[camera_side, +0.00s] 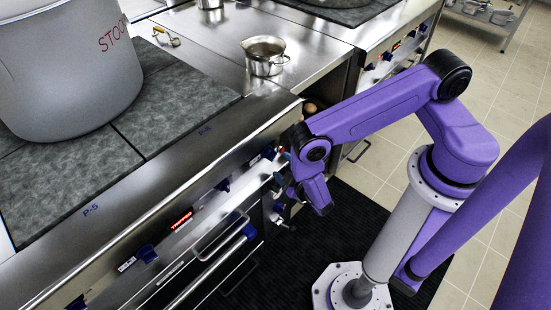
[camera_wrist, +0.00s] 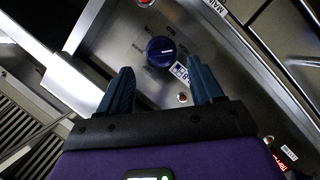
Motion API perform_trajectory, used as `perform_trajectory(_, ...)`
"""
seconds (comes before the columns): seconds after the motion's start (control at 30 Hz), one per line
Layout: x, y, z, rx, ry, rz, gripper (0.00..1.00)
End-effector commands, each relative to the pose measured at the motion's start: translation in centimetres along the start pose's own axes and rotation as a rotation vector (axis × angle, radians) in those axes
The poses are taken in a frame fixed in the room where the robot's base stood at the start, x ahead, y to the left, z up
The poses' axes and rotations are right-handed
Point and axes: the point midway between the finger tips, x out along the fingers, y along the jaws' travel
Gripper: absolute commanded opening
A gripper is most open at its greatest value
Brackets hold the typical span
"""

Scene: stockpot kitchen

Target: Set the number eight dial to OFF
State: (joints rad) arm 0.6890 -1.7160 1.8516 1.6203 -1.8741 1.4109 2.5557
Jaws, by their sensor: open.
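Other blue dials (camera_side: 147,254) line the stove front. An oven handle (camera_side: 222,236) sticks out below them. A stockpot (camera_side: 65,65) and a small steel pot (camera_side: 264,57) stand on top. A dark mat (camera_side: 330,250) covers the floor.

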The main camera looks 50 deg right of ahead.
Motion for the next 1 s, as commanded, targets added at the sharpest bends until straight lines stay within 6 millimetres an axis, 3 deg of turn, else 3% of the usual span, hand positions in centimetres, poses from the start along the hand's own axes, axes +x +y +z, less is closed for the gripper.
perform_trajectory(0.1, 2.2, 0.1, 0.1, 0.005, -0.004, 0.004, 0.66)
perform_trajectory(0.3, 4.8, 0.0, 0.1, 0.002, -0.003, 0.002, 0.66)
perform_trajectory(0.77, 5.9, 0.0, 0.0, -0.001, 0.0, 0.0, 0.66)
perform_trajectory(0.93, 5.8, 0.0, 0.0, -0.001, 0.0, 0.0, 0.14)
perform_trajectory(1.0, 5.8, 0.0, 0.0, -0.001, 0.0, 0.0, 0.12)
